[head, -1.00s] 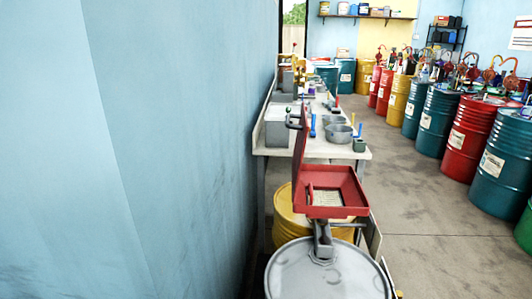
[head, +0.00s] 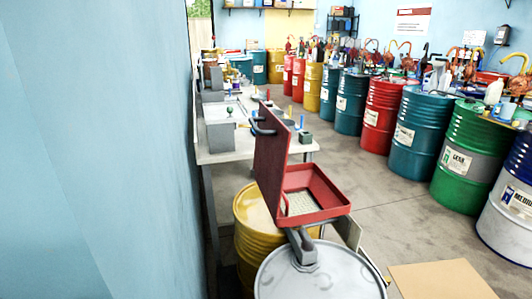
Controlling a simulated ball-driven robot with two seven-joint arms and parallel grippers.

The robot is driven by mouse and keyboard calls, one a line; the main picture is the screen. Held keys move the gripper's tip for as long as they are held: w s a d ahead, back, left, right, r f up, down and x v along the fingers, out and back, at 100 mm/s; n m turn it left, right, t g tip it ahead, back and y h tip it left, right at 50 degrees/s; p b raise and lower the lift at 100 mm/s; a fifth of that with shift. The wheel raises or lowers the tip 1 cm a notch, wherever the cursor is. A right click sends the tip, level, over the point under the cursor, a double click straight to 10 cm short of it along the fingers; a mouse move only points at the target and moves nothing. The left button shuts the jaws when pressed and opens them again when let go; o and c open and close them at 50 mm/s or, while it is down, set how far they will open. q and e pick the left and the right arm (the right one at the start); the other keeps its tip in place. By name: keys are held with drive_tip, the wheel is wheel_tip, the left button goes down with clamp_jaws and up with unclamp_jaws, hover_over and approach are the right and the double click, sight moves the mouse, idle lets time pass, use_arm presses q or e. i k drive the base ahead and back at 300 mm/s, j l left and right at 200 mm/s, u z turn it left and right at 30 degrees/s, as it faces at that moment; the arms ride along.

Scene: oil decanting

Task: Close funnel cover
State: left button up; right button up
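A red square funnel (head: 318,210) sits above a grey-lidded drum (head: 322,275), joined to it by a grey spout. Its red cover (head: 271,152) stands open, roughly upright, along the funnel's left side. A dark handle (head: 262,124) sticks out from the cover's upper left. The funnel's inside shows a pale mesh or grid floor. Neither of my grippers is in view.
A yellow drum (head: 250,208) stands just behind the grey one. A workbench (head: 228,156) with containers runs along the blue wall at left. Coloured drums (head: 411,150) line the right side. Bare floor (head: 345,170) lies between. A flat tan board (head: 440,280) is at bottom right.

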sight(273, 138)
drive_tip(key=i+l+z, duration=0.15)
drive_tip(key=l, duration=0.3)
drive_tip(key=i+l+z, duration=0.15)
drive_tip(key=l, duration=0.25)
drive_tip(key=i+l+z, duration=0.15)
drive_tip(key=i+l, duration=0.2)
